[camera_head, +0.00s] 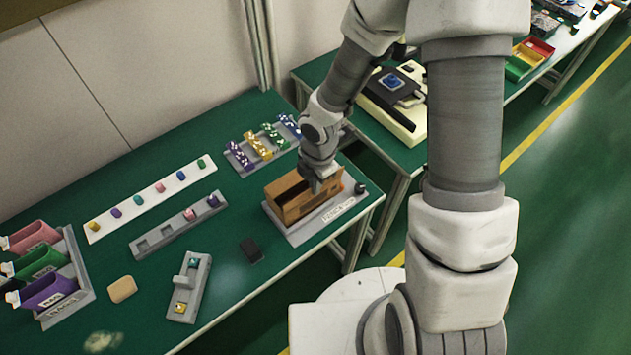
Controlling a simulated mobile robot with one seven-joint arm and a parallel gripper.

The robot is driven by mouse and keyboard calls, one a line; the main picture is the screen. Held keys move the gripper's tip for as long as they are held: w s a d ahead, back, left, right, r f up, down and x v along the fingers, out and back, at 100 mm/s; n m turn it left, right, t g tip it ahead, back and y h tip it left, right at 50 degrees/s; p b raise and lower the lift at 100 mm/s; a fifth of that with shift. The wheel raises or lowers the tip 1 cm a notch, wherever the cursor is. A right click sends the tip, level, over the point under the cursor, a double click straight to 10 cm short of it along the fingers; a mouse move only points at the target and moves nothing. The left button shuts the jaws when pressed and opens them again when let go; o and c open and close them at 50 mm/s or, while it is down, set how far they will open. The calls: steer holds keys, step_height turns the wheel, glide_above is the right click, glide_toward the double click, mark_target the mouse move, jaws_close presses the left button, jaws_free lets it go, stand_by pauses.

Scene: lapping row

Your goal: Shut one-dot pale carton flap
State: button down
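A brown open-topped carton (292,210) stands on a grey base plate with a white label at the front right of the green table. Its left part shows a dark open inside; the right part is partly hidden by my gripper. I cannot make out dots or a separate pale flap on it. My gripper (324,185) points down at the carton's right part, at or just above its top edge. Its fingers are small and partly hidden, so I cannot tell whether they touch the carton or hold anything.
A dark block (251,250) and a tan block (122,289) lie left of the carton. A grey slotted tray (165,238), a white strip (125,208) with coloured pieces and a rack (240,158) of coloured items stand farther left and behind. Bare green table lies between them.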

steer(key=shift+w+a+r+g+p, duration=0.2)
steer(key=shift+r+g+p, duration=0.15)
steer(key=shift+p, duration=0.7)
steer(key=w+f+g+h+b, duration=0.1)
steer(key=g+h, duration=0.1)
steer(key=g, duration=0.1)
steer(key=w+a+f+g+h+b, duration=0.1)
steer(key=g+h+b, duration=0.1)
steer(key=g, duration=0.1)
steer(key=f+g+h+b, duration=0.1)
steer(key=g+h+b, duration=0.1)
steer(key=g+h, duration=0.1)
steer(key=shift+w+a+g, duration=0.35)
steer(key=shift+w+a, duration=0.05)
steer(key=shift+r+b, duration=0.15)
steer(key=shift+b, duration=0.2)
